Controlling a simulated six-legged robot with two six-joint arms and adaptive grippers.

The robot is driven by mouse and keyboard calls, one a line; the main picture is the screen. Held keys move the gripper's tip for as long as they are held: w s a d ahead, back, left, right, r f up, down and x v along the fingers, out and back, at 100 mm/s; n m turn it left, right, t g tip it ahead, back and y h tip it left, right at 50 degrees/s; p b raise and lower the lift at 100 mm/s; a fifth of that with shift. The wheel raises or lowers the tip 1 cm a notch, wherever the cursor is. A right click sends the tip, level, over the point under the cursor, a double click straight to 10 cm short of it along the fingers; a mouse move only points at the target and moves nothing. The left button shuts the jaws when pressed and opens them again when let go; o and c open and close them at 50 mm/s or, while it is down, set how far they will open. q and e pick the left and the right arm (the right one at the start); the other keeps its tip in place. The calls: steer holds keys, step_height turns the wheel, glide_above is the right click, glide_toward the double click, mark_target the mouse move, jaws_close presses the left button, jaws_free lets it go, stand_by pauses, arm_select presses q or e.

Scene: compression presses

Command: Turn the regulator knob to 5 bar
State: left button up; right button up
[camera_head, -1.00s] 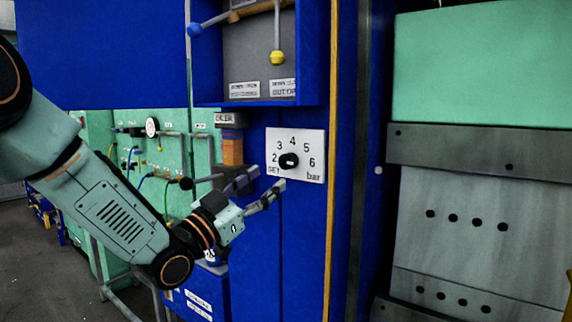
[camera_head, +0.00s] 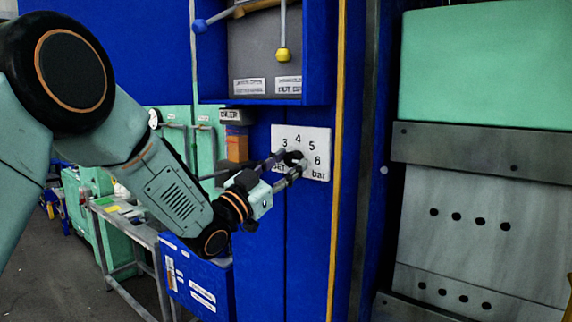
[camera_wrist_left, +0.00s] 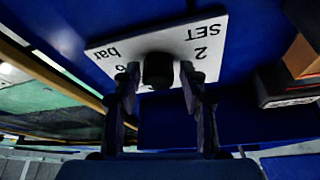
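The regulator knob (camera_head: 293,158) is a small black knob on a white dial plate (camera_head: 322,140) fixed to the blue cabinet. The plate carries the numbers 3 to 6 and "bar" in the head view; my gripper covers its lower left part. My left gripper (camera_head: 291,168) is at the knob with its fingers apart. In the left wrist view the plate appears upside down, and the black knob (camera_wrist_left: 158,70) lies between the two open fingertips (camera_wrist_left: 160,74). I cannot tell whether they touch it. The knob's pointer is not readable. My right gripper is not in view.
Above the dial is a blue-framed recess with levers ending in a blue ball (camera_head: 199,26) and a yellow ball (camera_head: 283,55). An orange block (camera_head: 237,148) sits left of the dial. A blue box (camera_head: 196,278) stands below the arm. A green and grey press (camera_head: 482,70) stands at right.

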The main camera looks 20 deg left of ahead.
arm_select(q)
steer(key=shift+d+r, duration=0.1)
steer(key=shift+d, duration=0.05)
steer(key=c, duration=0.6)
jaws_close()
